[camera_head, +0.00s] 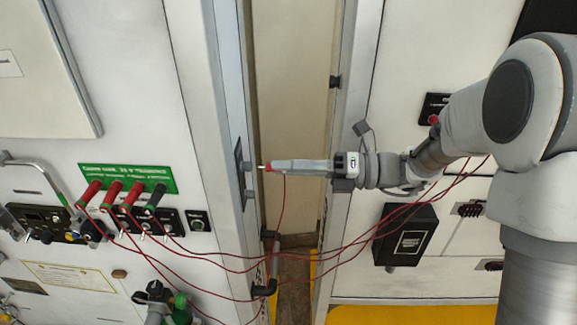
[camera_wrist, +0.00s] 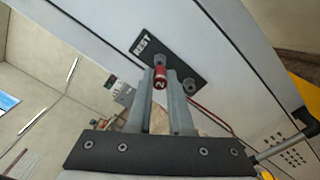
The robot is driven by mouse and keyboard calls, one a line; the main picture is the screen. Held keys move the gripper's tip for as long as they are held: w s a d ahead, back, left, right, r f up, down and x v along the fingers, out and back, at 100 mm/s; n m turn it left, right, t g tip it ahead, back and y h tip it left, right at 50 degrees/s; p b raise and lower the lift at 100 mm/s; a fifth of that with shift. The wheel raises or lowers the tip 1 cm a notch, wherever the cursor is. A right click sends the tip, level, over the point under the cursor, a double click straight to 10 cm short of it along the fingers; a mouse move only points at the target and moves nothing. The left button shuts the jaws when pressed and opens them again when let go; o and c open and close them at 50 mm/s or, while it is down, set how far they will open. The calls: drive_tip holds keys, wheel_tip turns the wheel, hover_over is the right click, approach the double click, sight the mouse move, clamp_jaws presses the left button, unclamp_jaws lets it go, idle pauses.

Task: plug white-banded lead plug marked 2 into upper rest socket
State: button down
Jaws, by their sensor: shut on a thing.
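My gripper (camera_head: 277,166) is shut on the red lead plug (camera_wrist: 160,83), which has a white band marked 2. In the wrist view the plug sits between the fingertips (camera_wrist: 164,76). The dark rest plate (camera_wrist: 148,30), lettered REST, carries two grey sockets. One socket (camera_wrist: 158,59) lies just beyond the plug's end, nearly in line with it; the other socket (camera_wrist: 189,86) is to the right and lower. In the head view the plug's pale tip points left at the upper socket (camera_head: 248,167), with a small gap. The lower socket (camera_head: 249,194) is below it.
Red leads (camera_head: 330,253) hang in long loops beneath my arm. At left, red plugs (camera_head: 110,193) and a black plug (camera_head: 155,196) stand in a panel below a green label (camera_head: 130,177). A black box (camera_head: 405,236) is at right.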

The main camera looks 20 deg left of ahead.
drive_tip(key=shift+n+p, duration=0.5)
drive_tip(key=shift+p, duration=0.05)
idle(0.9)
drive_tip(key=shift+p+x, duration=0.35)
drive_tip(key=shift+x, duration=1.05)
drive_tip(key=c, duration=0.7)
unclamp_jaws()
drive_tip(key=shift+c, duration=0.2)
drive_tip(key=shift+d, duration=0.1)
